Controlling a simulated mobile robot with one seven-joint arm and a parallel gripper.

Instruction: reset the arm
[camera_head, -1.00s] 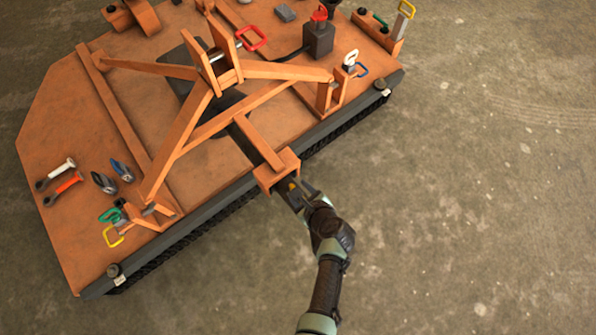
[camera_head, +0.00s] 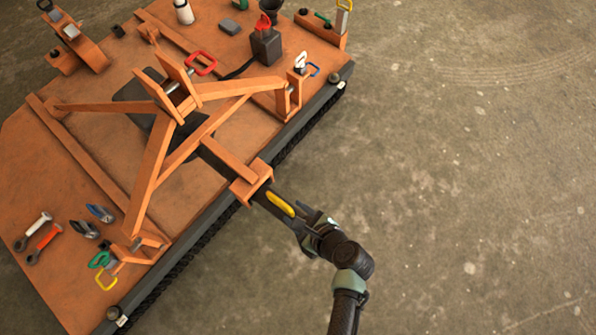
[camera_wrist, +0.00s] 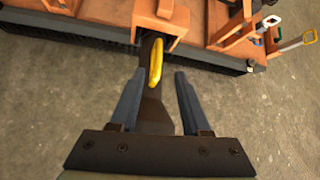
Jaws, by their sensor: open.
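My gripper (camera_head: 306,222) is at the end of my arm, out over the concrete to the lower right of the orange implement. It is open. In the wrist view its two blue-grey fingers (camera_wrist: 160,76) stand apart, with nothing clamped between them. A dark bar (camera_head: 265,194) sticks out of the implement's orange socket (camera_head: 250,181) toward my gripper. A yellow loop (camera_head: 281,204) lies on the bar. In the wrist view the yellow loop (camera_wrist: 156,62) is just ahead of the fingertips, and the bar (camera_wrist: 151,105) runs between and apparently below the fingers.
The orange deck (camera_head: 85,190) carries an upright A-shaped frame (camera_head: 152,165), clips, and pins with coloured handles, including a red loop (camera_head: 201,63) and a green loop (camera_head: 99,259). A dark edge (camera_head: 190,234) borders it. Open concrete (camera_head: 470,170) lies to the right.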

